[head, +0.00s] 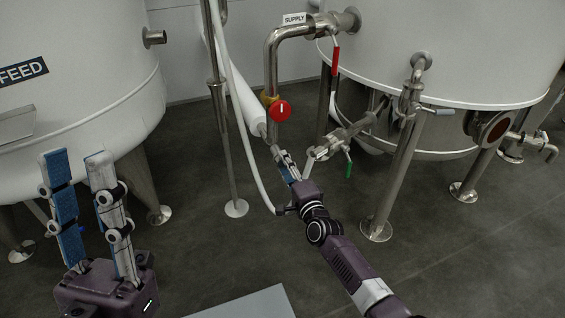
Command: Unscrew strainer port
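The supply pipe (271,62) drops from the tank at the right, past a round red knob (280,111) with a yellow fitting behind it. My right gripper (281,153) is at the lower end of this pipe, just below the red knob. Its fingers point up and away from me, and blue padding shows on one. I cannot tell whether they are closed or touch a fitting. No strainer port can be made out for certain; the gripper may hide it. My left gripper (77,160) is open and empty at the left, fingers upward, apart from the pipes.
A valve with a green handle (348,165) sits just right of my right gripper. A red lever (335,60) hangs under the SUPPLY label (294,19). A white slanted tube (246,108), steel legs and the FEED tank (70,60) crowd the area. Floor between tanks is partly clear.

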